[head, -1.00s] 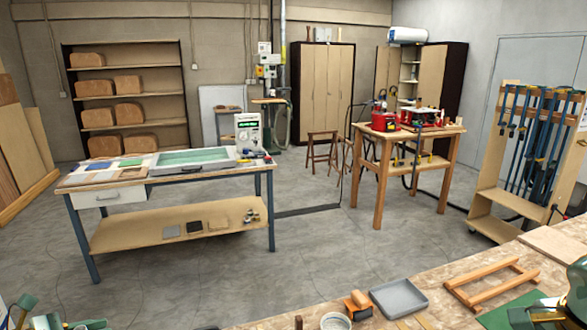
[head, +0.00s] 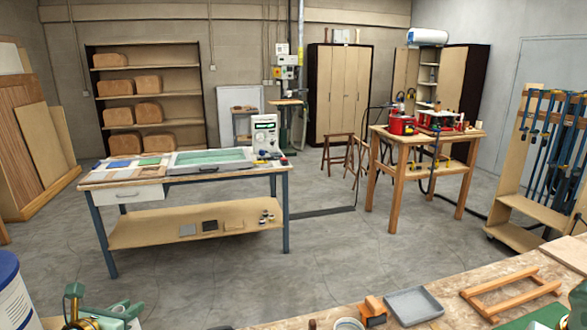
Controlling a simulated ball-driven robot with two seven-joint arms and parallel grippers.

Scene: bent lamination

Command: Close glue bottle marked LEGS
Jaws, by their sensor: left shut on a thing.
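I cannot make out a bottle marked LEGS or read any label in the head view. My left gripper (head: 104,316) shows at the bottom left as green and brass parts, cut off by the lower edge. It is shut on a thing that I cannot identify. A green part of my right arm shows at the bottom right corner, but its fingertips are out of view.
A white container with a blue rim (head: 12,292) stands at the left edge. The near workbench (head: 437,321) holds a grey tray (head: 413,306), a wooden frame (head: 513,293) and a wooden-handled block (head: 373,310). Open floor separates it from the far table (head: 184,183).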

